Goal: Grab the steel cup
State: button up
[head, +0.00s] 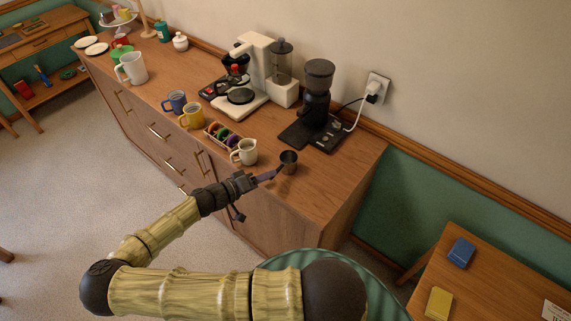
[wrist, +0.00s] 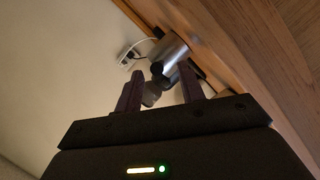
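The steel cup (head: 289,159) stands upright near the front edge of the wooden cabinet top, at its right part. My gripper (head: 270,175) reaches in from the front left at about cup height, with its fingertips close to the cup's near side. In the wrist view the two dark fingers (wrist: 160,78) stand apart, and the grey metal cup (wrist: 171,50) shows ahead, nearer the right finger. I cannot tell whether a finger touches it.
A white pitcher (head: 245,152) stands just left of my gripper, with a rack of coloured pods (head: 222,136) beyond it. A black coffee grinder (head: 318,92) stands behind the cup on a dark tray (head: 312,132). The cabinet top (head: 338,178) right of the cup is clear.

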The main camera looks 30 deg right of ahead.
aim_at(278, 169)
jog(key=shift+d, duration=0.2)
jog(key=p+x, duration=0.3)
jog(key=x, duration=0.1)
jog(key=shift+d+r, duration=0.15)
jog(key=shift+d, duration=0.2)
grip_shut()
